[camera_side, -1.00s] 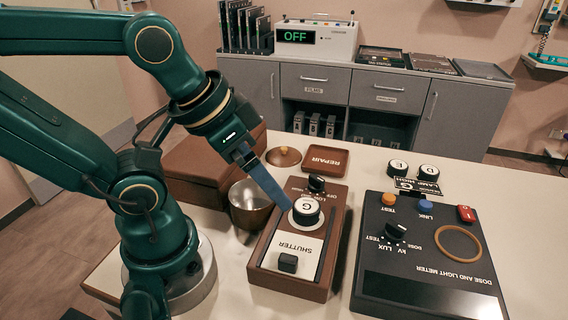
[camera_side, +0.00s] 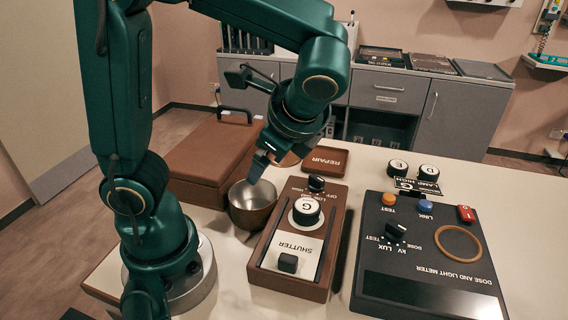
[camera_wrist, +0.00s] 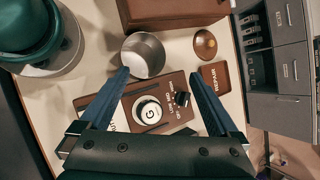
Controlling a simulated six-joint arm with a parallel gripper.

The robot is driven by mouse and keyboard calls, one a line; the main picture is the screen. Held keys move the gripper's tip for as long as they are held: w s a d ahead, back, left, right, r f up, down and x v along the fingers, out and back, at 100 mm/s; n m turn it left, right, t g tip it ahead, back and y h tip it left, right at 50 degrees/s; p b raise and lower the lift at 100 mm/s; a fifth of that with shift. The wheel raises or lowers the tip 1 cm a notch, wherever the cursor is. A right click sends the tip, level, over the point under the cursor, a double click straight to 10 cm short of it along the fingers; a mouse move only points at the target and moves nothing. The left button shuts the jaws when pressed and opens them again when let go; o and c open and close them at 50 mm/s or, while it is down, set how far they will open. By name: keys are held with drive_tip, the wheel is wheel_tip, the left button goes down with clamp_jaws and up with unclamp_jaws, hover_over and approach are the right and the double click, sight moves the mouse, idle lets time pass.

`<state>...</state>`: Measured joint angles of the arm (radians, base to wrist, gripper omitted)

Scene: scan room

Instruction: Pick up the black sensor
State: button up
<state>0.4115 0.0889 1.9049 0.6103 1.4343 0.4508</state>
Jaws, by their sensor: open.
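Several round black pucks with white lettered tops could be the black sensor; I cannot tell which. Puck G (camera_side: 306,210) sits on a white ring on the brown shutter box (camera_side: 318,277); it also shows in the wrist view (camera_wrist: 148,112). Puck E (camera_side: 398,168) and puck D (camera_side: 428,173) stand by a black label plate behind the meter. My gripper (camera_side: 257,168) is open and empty, above the metal bowl's far side in the side view. In the wrist view its fingers (camera_wrist: 158,77) stand wide apart, with the bowl and the shutter box showing between them.
The metal bowl (camera_side: 252,205) stands left of the shutter box, before a brown case (camera_side: 205,150). A brown lid (camera_wrist: 205,44) and the REPAIR tray (camera_side: 325,158) lie behind. The dose and light meter (camera_side: 425,295) fills the table's right. Grey cabinets (camera_side: 455,110) stand beyond.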

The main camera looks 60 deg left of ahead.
sight(307, 205)
drive_tip(key=w+d+f+m+y, duration=0.1)
drive_tip(key=w+d+m+y, duration=0.1)
drive_tip(key=m, duration=0.1)
drive_tip(key=w+d+f+m+t+y, duration=0.1)
drive_tip(key=m, duration=0.1)
drive_tip(key=shift+w+f+y, duration=0.25)
drive_tip(key=shift+f+y, duration=0.05)
drive_tip(key=shift+f, duration=0.05)
drive_tip(key=d+f+m+t+y, duration=0.1)
drive_tip(key=d+f+m, duration=0.1)
drive_tip(key=d+f+m+t, duration=0.1)
drive_tip(key=d+f+m, duration=0.1)
drive_tip(key=f, duration=0.1)
drive_tip(key=shift+w+d+y, duration=0.2)
drive_tip(key=shift+d+y, duration=0.05)
drive_tip(key=shift+y, duration=0.15)
drive_tip(key=shift+s+d+f+m+t, duration=0.15)
drive_tip(key=shift+s+f+m+t, duration=0.1)
drive_tip(key=shift+f+m+t, duration=0.15)
drive_tip(key=shift+x, duration=2.45)
drive_tip(key=c, duration=1.5)
drive_tip(key=shift+c, duration=0.2)
drive_tip(key=shift+r, duration=0.25)
wheel_tip(307, 205, up, 4)
drive_tip(key=shift+r, duration=0.1)
drive_tip(key=s+a+r, duration=0.5)
drive_tip(key=a+r, duration=0.1)
drive_tip(key=a, duration=0.4)
drive_tip(key=shift+a+r, duration=0.25)
